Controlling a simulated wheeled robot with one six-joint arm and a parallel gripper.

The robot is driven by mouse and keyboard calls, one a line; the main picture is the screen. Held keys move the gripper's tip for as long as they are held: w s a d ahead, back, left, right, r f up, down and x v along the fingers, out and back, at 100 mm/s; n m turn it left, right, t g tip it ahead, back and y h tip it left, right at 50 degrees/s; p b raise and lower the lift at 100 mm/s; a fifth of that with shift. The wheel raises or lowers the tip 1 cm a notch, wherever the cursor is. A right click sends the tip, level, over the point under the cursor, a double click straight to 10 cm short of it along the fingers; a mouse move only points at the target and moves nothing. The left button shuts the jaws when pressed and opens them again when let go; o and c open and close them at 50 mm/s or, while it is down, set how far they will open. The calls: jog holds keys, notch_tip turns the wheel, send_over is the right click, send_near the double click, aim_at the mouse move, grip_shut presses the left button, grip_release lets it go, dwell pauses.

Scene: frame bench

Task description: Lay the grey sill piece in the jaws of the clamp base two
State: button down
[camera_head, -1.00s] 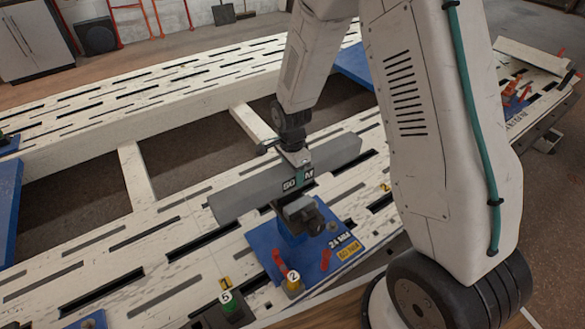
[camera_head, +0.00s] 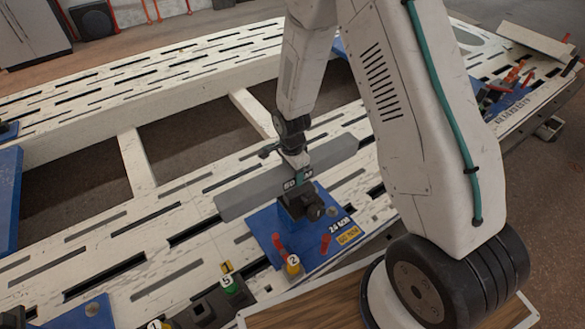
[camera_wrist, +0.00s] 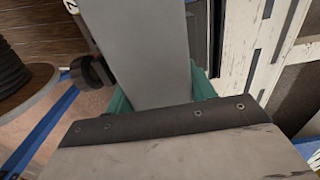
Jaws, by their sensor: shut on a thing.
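The grey sill piece (camera_head: 245,195) is a long bar lying slantwise across the bench in the head view. My gripper (camera_head: 298,168) is shut on it near its middle, from above. In the wrist view the sill piece (camera_wrist: 145,50) runs away between the teal pads of my gripper (camera_wrist: 162,92). The clamp base two (camera_head: 265,226) is a blue plate with a dark clamp, red levers and a yellow cap marked 2. Its dark clamp body (camera_head: 302,205) is directly below the held part of the bar. The bar hides the jaws, so I cannot tell whether it touches them.
The slotted white bench frame (camera_head: 120,240) has open gaps between its rails. Another blue plate (camera_head: 85,312) is at the lower left. Red-levered fixtures (camera_head: 510,75) stand at the far right.

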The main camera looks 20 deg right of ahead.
jog(key=shift+f, duration=0.1)
dwell(0.3)
jog(key=c, duration=0.6)
grip_release()
jog(key=shift+c, duration=0.2)
jog(key=shift+o, duration=1)
jog(key=shift+f, duration=0.1)
notch_tip(320, 180, up, 8)
jog(key=shift+a, duration=0.1)
